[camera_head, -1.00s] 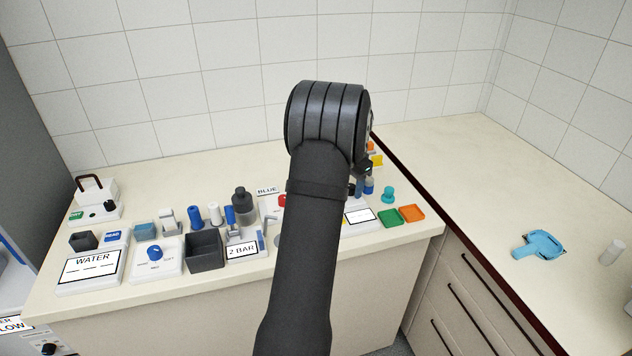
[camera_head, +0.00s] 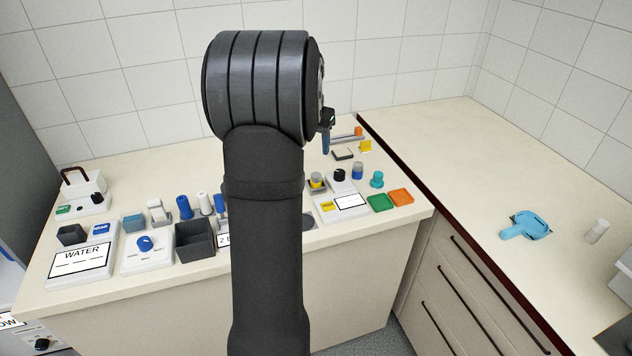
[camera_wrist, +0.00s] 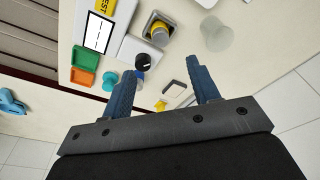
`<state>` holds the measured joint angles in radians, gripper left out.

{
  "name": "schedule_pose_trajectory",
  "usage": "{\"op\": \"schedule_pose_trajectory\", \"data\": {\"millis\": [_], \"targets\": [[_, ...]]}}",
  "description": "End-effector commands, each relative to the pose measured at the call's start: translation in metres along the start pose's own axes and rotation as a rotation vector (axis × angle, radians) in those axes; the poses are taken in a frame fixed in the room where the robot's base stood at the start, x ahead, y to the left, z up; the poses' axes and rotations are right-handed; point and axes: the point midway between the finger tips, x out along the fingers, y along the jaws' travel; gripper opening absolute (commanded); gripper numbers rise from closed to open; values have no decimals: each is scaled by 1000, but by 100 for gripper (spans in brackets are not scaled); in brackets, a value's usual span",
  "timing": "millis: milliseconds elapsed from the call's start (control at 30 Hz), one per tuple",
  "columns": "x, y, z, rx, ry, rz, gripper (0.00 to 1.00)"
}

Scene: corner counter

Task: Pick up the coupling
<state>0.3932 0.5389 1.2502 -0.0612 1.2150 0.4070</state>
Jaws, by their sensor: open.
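My gripper (camera_head: 326,140) is above the right part of the counter, partly hidden behind my wrist in the head view. In the wrist view its two blue fingers (camera_wrist: 161,65) are apart with nothing between them. I cannot tell for sure which object is the coupling. A small teal stepped round piece (camera_head: 377,179) stands right of a blue and grey cylinder (camera_head: 357,171). In the wrist view the teal piece (camera_wrist: 109,79) is left of the left finger, and the blue cylinder (camera_wrist: 139,74) is partly behind that finger. A yellow-topped piece (camera_head: 317,180) sits in a grey square holder.
A black knob (camera_head: 339,175), a green tray (camera_head: 380,203) and an orange tray (camera_head: 400,196) are near the front edge. A dark open box (camera_head: 195,240) and several fixtures stand left. The right counter is mostly clear around a light-blue tool (camera_head: 526,226).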

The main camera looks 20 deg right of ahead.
Motion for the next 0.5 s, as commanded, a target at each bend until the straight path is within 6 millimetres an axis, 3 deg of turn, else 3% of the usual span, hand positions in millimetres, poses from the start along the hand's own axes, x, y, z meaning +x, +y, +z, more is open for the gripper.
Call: {"op": "schedule_pose_trajectory", "data": {"millis": [233,500], "targets": [[51,0,0,1,-2,1,55],[72,0,0,2,-1,0,55]]}}
